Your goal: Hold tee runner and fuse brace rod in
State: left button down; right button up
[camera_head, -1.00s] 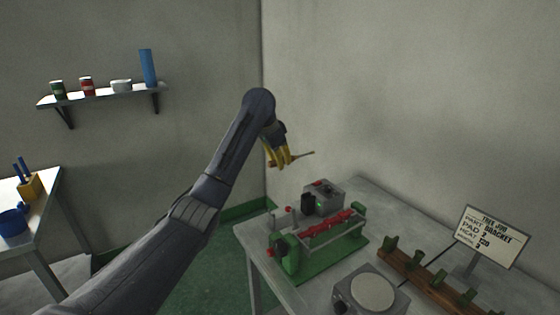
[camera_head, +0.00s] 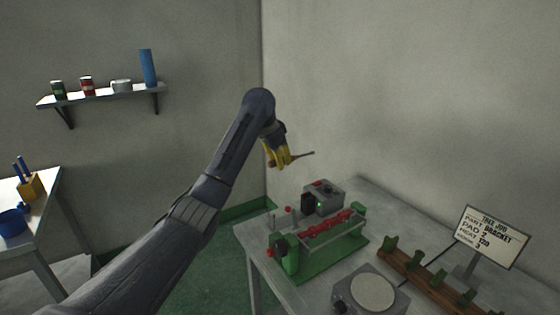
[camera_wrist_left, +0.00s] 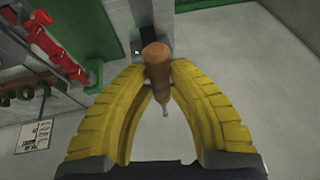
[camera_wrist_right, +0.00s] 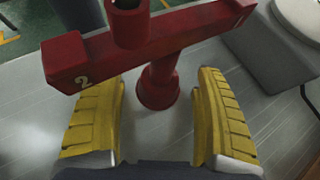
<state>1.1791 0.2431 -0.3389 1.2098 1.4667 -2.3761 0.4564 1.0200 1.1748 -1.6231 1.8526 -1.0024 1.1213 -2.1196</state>
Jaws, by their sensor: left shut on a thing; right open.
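My left gripper (camera_head: 283,158) is shut on a tool with a brown handle (camera_wrist_left: 157,62) and a thin metal tip. It holds the tool in the air, above and behind the green machine in the head view. In the right wrist view, a red tee-shaped piece (camera_wrist_right: 160,88) stands upright on a grey surface; its crossbar is marked 2 and 1. I take it to be the tee runner. My right gripper (camera_wrist_right: 160,110) is open, with one finger on each side of the red post and gaps showing. I cannot make out the brace rod.
The green machine (camera_head: 318,262) with a red row of parts and a grey box (camera_head: 323,198) stands on the table. A round-topped grey device (camera_head: 372,292), a brown rack (camera_head: 440,284) and a sign (camera_head: 488,236) are nearby. A shelf (camera_head: 105,96) hangs on the left wall.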

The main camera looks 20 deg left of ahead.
jog(key=c, duration=1.1)
